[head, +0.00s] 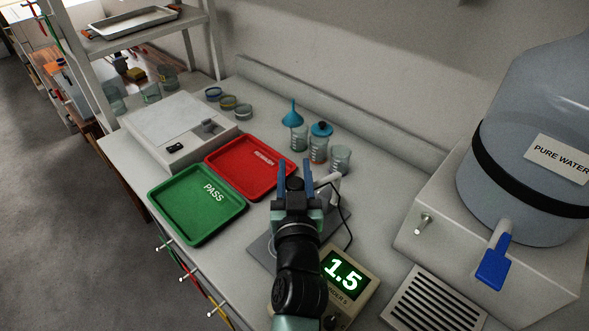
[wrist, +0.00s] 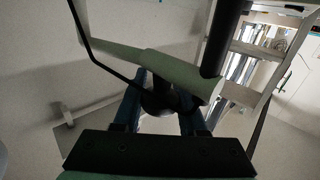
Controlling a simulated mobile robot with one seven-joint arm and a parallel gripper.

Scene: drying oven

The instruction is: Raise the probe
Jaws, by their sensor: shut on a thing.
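My gripper (head: 296,178) is over the bench by the meter, with its two blue fingers pointing away from the head camera. In the wrist view the fingers close around the probe (wrist: 160,100), a dark rounded piece with a thin black cable running to it. A pale green arm (wrist: 165,65) passes just beyond the probe, and a dark post (wrist: 223,40) stands at its right. The probe's lower end is hidden. In the head view a pale stand part (head: 331,186) shows right of the fingers, and my arm hides much of it. The meter (head: 342,272) reads 1.5.
A red tray (head: 248,166) and a green PASS tray (head: 196,205) lie left of my gripper. Several bottles and a beaker (head: 340,159) stand behind it. A large water jug (head: 530,130) is at the right, and a grey vent (head: 435,300) lies in front of it.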

